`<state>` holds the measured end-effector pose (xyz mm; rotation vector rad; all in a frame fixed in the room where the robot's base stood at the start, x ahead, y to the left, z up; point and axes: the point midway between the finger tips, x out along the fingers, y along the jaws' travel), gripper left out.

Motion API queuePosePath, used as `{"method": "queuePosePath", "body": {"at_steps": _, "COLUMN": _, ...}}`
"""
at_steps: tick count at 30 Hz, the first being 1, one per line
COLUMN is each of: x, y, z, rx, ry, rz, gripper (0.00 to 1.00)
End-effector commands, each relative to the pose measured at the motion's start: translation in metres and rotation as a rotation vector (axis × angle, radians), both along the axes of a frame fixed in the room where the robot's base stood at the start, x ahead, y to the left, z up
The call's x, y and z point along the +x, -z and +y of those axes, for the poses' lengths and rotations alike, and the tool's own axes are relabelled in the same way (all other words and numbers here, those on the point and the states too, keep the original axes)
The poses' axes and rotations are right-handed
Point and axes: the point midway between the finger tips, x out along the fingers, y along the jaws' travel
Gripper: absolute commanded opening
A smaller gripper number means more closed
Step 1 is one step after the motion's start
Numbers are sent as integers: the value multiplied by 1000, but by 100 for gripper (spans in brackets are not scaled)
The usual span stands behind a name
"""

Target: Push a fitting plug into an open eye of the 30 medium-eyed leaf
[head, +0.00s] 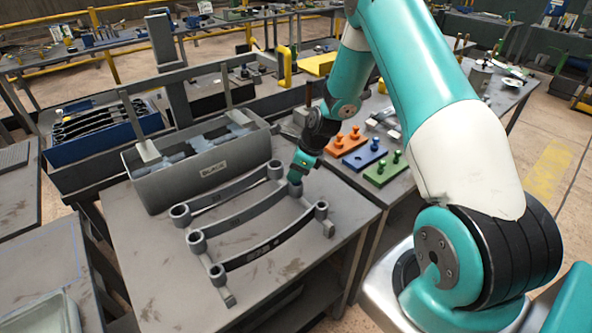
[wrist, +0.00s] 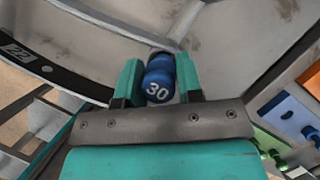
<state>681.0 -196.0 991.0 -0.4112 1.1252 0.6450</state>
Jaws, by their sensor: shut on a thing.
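My gripper (head: 299,177) is shut on a blue plug marked 30, which shows between the fingers in the wrist view (wrist: 158,80). Three curved leaves with round end eyes lie side by side on a rack. My gripper is at the right end of the middle leaf (head: 245,220), over its right eye, which is mostly hidden. I cannot tell whether the plug is in the eye. The middle leaf's left eye (head: 196,241) looks open. The dark front leaf (head: 262,248) is marked 22 in the wrist view (wrist: 40,62). The back leaf (head: 228,188) lies behind.
Orange (head: 348,142), blue (head: 365,158) and green (head: 383,173) plug blocks stand on the bench to the right. A grey bin labelled BLACK (head: 200,175) stands behind the leaves. A blue bin (head: 103,142) holds dark leaves. The table front is clear.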

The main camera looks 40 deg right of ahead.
Motion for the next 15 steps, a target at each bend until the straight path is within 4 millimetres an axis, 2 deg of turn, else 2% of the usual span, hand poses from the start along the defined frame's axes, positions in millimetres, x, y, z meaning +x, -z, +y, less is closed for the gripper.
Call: {"method": "queuePosePath", "body": {"at_steps": 15, "x": 0, "y": 11, "z": 0, "rx": 0, "ry": 0, "rz": 0, "gripper": 17}}
